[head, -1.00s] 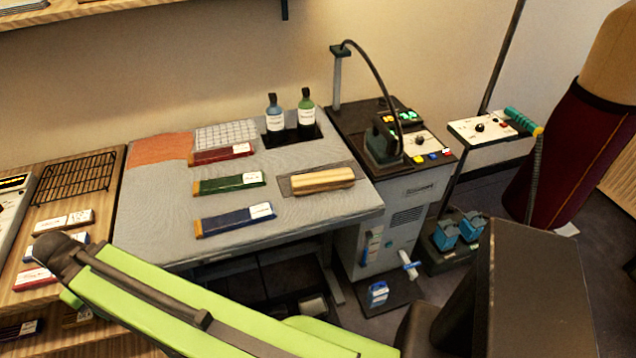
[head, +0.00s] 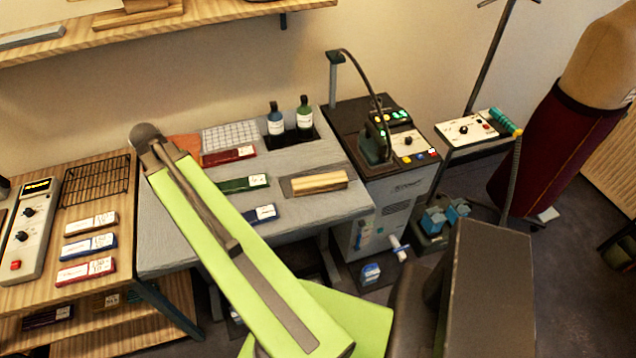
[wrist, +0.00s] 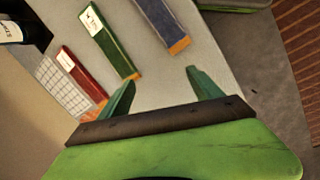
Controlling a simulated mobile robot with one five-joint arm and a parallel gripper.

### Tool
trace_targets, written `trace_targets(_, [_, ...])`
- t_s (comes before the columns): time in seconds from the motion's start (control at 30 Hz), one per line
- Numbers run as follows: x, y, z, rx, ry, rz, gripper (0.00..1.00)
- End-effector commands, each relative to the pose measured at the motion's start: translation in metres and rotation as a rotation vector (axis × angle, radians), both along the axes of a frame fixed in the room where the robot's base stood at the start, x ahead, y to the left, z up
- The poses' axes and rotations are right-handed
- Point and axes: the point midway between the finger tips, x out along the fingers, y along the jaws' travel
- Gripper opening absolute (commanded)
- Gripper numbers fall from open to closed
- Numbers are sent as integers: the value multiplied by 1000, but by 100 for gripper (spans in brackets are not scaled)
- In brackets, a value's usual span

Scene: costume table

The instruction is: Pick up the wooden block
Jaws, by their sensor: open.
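My arm crosses the left part of the table in the head view, well to the left of the block. My gripper (wrist: 160,88) shows in the wrist view with its two green fingers apart and nothing between them. It is over the grey tabletop, near the ends of a green labelled bar (wrist: 108,40) and a blue labelled bar (wrist: 160,24). The block is not seen in the wrist view.
A red bar (head: 229,156) lies by a white grid (head: 229,136). Two bottles (head: 304,117) stand on a black tray behind the block. A machine (head: 372,118) with a curved hose stands right of the table. A wooden shelf unit (head: 120,225) is at left.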

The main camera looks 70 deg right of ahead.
Motion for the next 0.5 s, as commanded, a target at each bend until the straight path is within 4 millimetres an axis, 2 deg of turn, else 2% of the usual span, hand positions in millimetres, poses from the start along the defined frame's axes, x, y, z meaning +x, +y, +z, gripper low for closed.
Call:
trace_targets(0.03, [-21, -40, 0, -14, 31, 15, 75])
trace_targets(0.1, [-59, -94, 2, -29, 88, 65, 75])
trace_targets(0.17, [-98, -138, 4, -33, 145, 111, 75])
trace_targets(0.2, [-126, -165, 6, -31, 183, 141, 75])
trace_targets(0.23, [-146, -182, 7, -27, 210, 162, 75])
trace_targets(0.3, [-188, -213, 9, -14, 264, 205, 75])
trace_targets(0.4, [-230, -239, 12, 5, 316, 249, 75])
trace_targets(0.5, [-249, -249, 13, 17, 339, 273, 75])
